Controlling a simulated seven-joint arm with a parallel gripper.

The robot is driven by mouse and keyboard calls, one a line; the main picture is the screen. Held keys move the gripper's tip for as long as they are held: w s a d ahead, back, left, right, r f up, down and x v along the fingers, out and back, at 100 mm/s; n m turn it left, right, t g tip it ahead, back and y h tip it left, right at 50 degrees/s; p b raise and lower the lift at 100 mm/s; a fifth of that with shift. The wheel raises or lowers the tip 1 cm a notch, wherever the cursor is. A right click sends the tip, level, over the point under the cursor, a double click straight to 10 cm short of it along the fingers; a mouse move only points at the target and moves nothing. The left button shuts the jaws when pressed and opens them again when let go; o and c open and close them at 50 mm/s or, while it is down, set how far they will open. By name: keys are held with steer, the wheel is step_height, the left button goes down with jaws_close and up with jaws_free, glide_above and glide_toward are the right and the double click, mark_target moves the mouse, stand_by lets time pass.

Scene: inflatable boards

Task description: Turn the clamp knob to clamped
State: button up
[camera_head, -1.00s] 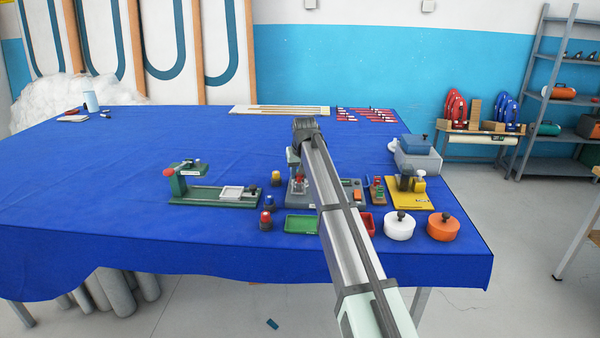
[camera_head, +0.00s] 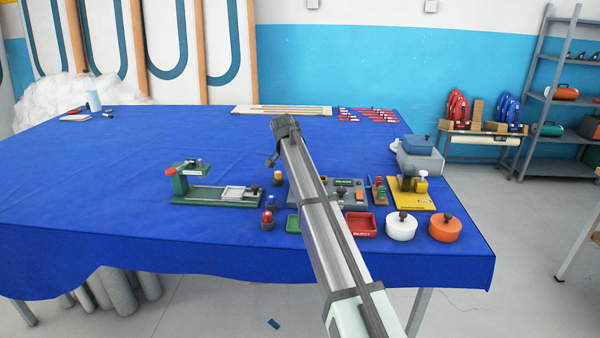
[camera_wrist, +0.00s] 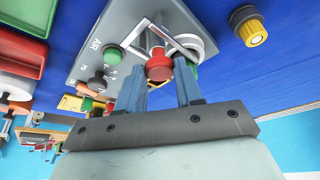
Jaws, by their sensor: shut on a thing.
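A red knob (camera_wrist: 158,66) stands on the grey station (camera_wrist: 95,40) under a metal frame, beside a white ring and a green part. My gripper (camera_wrist: 160,72) has one finger on each side of this knob in the wrist view and is shut on it. Whether it is turned to a marked position cannot be read. In the head view the grey station (camera_head: 359,204) is partly covered by my arm, which hides the knob and the fingers. A green fixture (camera_head: 195,190) with its own red knob (camera_head: 170,171) stands apart to the left.
A yellow-topped knob (camera_wrist: 250,27) stands on the blue cloth beside the station. Red-topped (camera_head: 268,219) and blue-topped pieces stand left of my arm. A red tray (camera_head: 361,224), white pot (camera_head: 401,227) and orange pot (camera_head: 445,228) are to the right.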

steer(key=shift+w+m, duration=0.1)
steer(key=shift+m, duration=0.7)
steer(key=shift+g+h, duration=0.3)
steer(key=o, duration=1)
steer(key=v, duration=1.3)
steer(key=shift+r, duration=0.4)
steer(key=shift+a, duration=0.1)
